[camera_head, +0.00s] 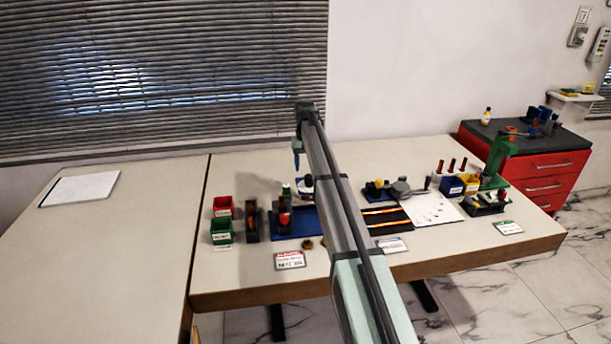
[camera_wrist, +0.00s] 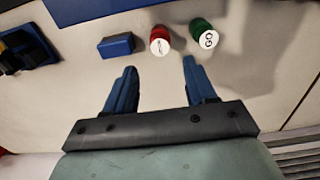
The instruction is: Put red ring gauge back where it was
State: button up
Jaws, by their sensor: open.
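In the wrist view a red round piece (camera_wrist: 160,42) with a marked white top, which looks like the red ring gauge, stands on the pale bench. A green round piece (camera_wrist: 205,34) with "GO" on its white top stands to its right. A blue block (camera_wrist: 116,45) lies to its left. My gripper (camera_wrist: 160,68) is open, with nothing between its blue fingers. The red piece appears just beyond the gap between the fingertips. In the head view my gripper (camera_head: 297,160) hangs over the back of the bench. My arm hides part of the area beneath it.
A blue board (camera_head: 290,228) carries a red-and-black device. Red (camera_head: 223,207) and green (camera_head: 221,231) bins stand to its left. A striped dark mat (camera_head: 385,218), a white sheet (camera_head: 430,208) and a green press (camera_head: 497,158) are to the right. The left bench is mostly clear.

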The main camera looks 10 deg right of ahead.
jog(key=shift+r, duration=1.5)
jog(key=shift+o, duration=0.3)
dwell(0.7)
